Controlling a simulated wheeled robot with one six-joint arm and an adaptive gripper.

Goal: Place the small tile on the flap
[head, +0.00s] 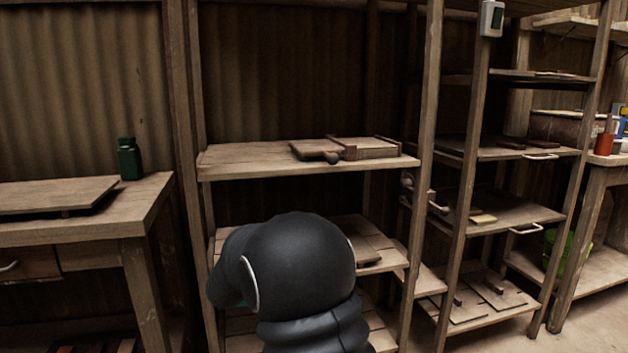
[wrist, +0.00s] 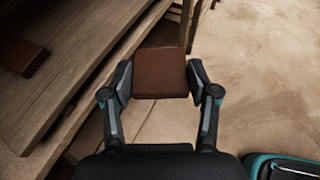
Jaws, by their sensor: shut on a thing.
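My gripper (wrist: 160,85) shows in the wrist view, shut on a reddish-brown square tile (wrist: 160,72) held between its two fingertips. The held tile is over or in front of the bare floor, beside a wooden shelf edge. In the head view my arm hides the gripper and the tile. A wooden press-like piece (head: 372,148) lies on the upper shelf in the head view. It has a shallow frame on the right and a flat board (head: 312,147) on the left, with a dark round knob at the front. I cannot tell for sure which part is the flap.
Another brown block (wrist: 24,58) lies on the wooden boards at left in the wrist view. The upper shelf (head: 240,160) is bare left of the press. Shelf posts (head: 428,120) stand on both sides. A green bottle (head: 129,158) stands on the left table.

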